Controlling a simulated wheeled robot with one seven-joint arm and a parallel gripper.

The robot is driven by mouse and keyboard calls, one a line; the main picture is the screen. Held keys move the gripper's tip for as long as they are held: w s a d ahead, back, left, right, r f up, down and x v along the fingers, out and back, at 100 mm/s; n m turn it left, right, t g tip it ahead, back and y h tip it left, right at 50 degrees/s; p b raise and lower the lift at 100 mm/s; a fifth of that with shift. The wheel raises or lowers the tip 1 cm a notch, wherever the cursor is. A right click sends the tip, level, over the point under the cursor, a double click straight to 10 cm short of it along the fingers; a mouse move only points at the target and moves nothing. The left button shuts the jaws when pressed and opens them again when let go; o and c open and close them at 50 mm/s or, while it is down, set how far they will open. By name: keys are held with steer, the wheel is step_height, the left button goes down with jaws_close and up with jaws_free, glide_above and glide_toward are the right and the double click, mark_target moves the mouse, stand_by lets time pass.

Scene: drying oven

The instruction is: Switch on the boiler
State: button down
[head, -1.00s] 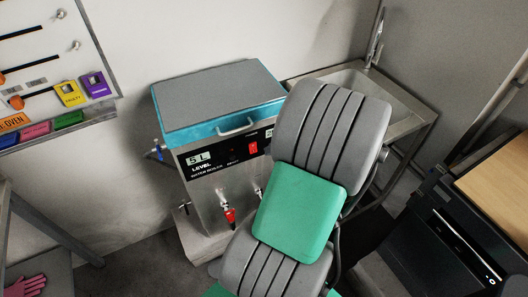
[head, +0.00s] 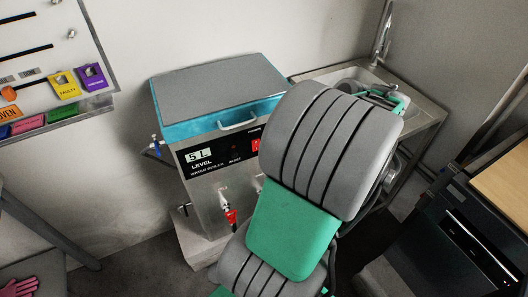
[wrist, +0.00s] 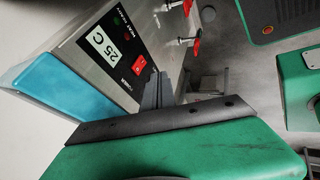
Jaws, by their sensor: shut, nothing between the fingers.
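The boiler is a steel box with a blue top band and a grey lid (head: 215,84). Its black front panel (head: 205,160) reads 5 L LEVEL, and a red switch (head: 255,145) shows at the edge of my arm. In the wrist view the panel appears turned, with a 25 C display (wrist: 102,44) and the red switch (wrist: 138,65). My gripper (wrist: 155,80) is shut and empty, its tips close beside the switch; I cannot tell whether they touch the panel. In the head view my arm hides the fingers and the boiler's right front.
Red-handled taps (head: 231,215) stick out low on the boiler's front. A steel sink (head: 350,76) stands behind at the right. A dark cabinet (head: 450,235) is at the lower right. A board with coloured tags (head: 65,86) hangs on the left wall.

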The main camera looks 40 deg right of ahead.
steer(key=w+f, duration=0.8)
steer(key=w, duration=0.1)
steer(key=shift+a+f, duration=0.25)
stand_by(0.4)
steer(key=shift+w+r, duration=0.15)
steer(key=shift+r, duration=0.6)
